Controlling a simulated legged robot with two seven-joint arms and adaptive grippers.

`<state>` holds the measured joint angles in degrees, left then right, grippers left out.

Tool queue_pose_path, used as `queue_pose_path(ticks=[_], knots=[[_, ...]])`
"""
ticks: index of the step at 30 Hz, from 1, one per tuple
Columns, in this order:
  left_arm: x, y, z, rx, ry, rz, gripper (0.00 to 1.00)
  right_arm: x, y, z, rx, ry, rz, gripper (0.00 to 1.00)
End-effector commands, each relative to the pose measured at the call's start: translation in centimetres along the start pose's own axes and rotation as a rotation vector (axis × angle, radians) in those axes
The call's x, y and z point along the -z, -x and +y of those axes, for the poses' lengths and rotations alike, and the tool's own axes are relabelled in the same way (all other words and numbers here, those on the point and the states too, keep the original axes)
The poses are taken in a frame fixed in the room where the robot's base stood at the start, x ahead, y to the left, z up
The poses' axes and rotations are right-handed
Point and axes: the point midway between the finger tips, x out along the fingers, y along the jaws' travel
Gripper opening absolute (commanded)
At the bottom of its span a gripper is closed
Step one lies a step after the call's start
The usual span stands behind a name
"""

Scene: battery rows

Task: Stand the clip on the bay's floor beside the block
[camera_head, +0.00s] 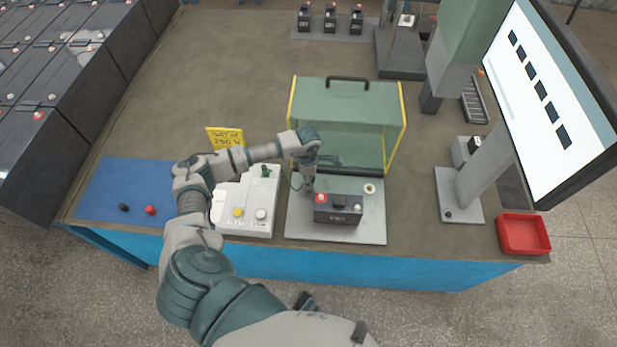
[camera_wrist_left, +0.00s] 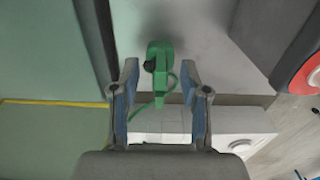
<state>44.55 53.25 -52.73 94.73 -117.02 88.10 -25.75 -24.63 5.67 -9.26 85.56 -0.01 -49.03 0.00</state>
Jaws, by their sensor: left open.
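The green clip (camera_wrist_left: 158,62) shows in the left wrist view between my open left fingertips (camera_wrist_left: 159,80), with a gap on each side. It appears upright over the bay's grey floor (camera_wrist_left: 205,50); I cannot tell whether it touches. A thin green lead curves from it toward the white tester (camera_wrist_left: 165,125). In the head view my left gripper (camera_head: 308,186) is low over the bay's plate (camera_head: 370,225), just left of the dark block (camera_head: 338,208) with its red terminal. There the clip is mostly hidden by the gripper. My right gripper is not in view.
A green-tinted guard (camera_head: 350,125) with yellow edges stands behind the plate. The white tester (camera_head: 240,222) with a yellow sign (camera_head: 226,138) is to the left. A monitor (camera_head: 545,85) and a red tray (camera_head: 523,234) stand at right. The rear left tabletop is clear.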

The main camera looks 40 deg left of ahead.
Motion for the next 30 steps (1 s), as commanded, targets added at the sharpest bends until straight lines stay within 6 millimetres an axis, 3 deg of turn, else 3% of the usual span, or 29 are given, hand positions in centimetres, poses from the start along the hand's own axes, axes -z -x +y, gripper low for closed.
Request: queue_pose_path(ticks=[5, 12, 18, 30], knots=[[0.0, 2.0, 0.1, -0.003, 0.001, -0.002, 0.45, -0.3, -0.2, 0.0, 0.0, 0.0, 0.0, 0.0], [0.0, 7.4, 0.1, -0.004, 0.0, -0.002, 0.45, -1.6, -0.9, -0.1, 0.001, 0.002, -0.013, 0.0], [-0.1, 10.9, 0.1, -0.003, 0.001, -0.001, 0.45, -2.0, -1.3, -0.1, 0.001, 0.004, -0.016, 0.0], [0.0, 12.1, 0.0, 0.0, 0.0, 0.0, 0.45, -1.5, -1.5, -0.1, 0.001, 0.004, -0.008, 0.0]])
